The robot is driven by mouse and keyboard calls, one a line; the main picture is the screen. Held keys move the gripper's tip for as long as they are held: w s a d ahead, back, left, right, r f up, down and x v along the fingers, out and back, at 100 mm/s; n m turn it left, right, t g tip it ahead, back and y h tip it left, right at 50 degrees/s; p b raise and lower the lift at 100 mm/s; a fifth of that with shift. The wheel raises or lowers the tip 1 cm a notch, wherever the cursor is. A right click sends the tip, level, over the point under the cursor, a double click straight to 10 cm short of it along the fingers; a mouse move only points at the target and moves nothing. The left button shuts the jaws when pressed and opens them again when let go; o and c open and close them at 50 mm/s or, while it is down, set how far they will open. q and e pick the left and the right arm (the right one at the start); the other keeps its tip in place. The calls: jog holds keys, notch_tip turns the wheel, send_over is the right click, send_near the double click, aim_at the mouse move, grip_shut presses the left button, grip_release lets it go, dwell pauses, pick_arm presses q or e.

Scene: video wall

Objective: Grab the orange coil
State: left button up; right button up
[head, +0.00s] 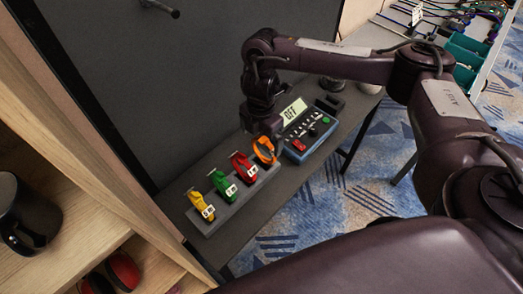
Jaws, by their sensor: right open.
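The orange coil (264,149) sits at the right end of a dark grey rack (239,203) on a narrow grey shelf. My right gripper (266,134) points down from above, its fingers at the top of the orange coil. It is open, and I cannot tell whether it touches the coil. The gripper hides part of the coil's upper side. My left gripper is not in view.
Left of the coil, the rack holds a red piece (244,167), a green piece (222,185) and a yellow piece (201,206). A blue control box (312,130) stands close on the right. A dark panel (190,80) rises behind. A wooden cabinet (95,225) stands left.

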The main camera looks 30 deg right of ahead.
aim_at(262, 158)
jog(key=shift+s+f, duration=0.2)
jog(key=shift+f, duration=0.3)
jog(key=shift+s+f, duration=0.15)
jog(key=shift+f, duration=0.35)
notch_tip(262, 158, down, 3)
jog(key=shift+w+d+f+b, duration=0.1)
jog(key=shift+w+f+b, duration=0.05)
jog(key=shift+b, duration=0.3)
jog(key=shift+f, duration=0.2)
jog(key=c, duration=0.8)
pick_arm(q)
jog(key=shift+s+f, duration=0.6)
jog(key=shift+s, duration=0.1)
pick_arm(e)
jog(key=shift+c, duration=0.2)
